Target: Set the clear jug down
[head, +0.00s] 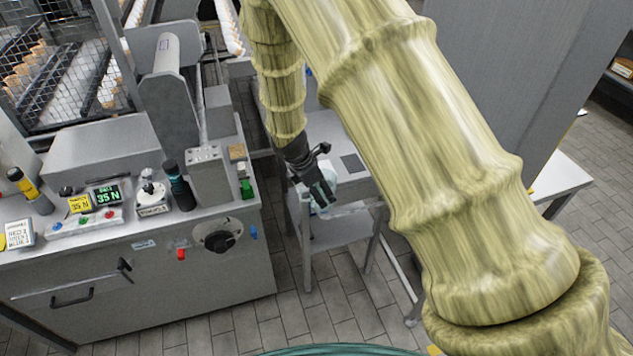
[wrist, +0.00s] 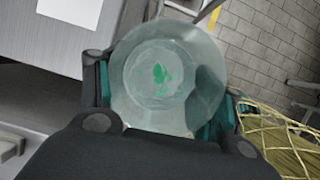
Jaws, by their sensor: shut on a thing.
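The clear jug (wrist: 160,60) fills the middle of the wrist view. It looks pale and see-through, with a green mark on it, and I look at it along its round end. My gripper (wrist: 168,105) is shut on it, with a finger on each side. In the head view my gripper (head: 322,194) is small, at the front edge of a small grey side table (head: 345,135), with part of the jug (head: 325,206) showing pale beside the fingers. I cannot tell whether the jug touches any surface.
A steel bench (head: 130,262) with controls, a black knob (head: 218,236) and a dark bottle (head: 178,186) stands to the left. The small table has a lower shelf (head: 340,228). A tall grey panel (head: 510,70) is at right. Tiled floor (head: 325,310) is open in front.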

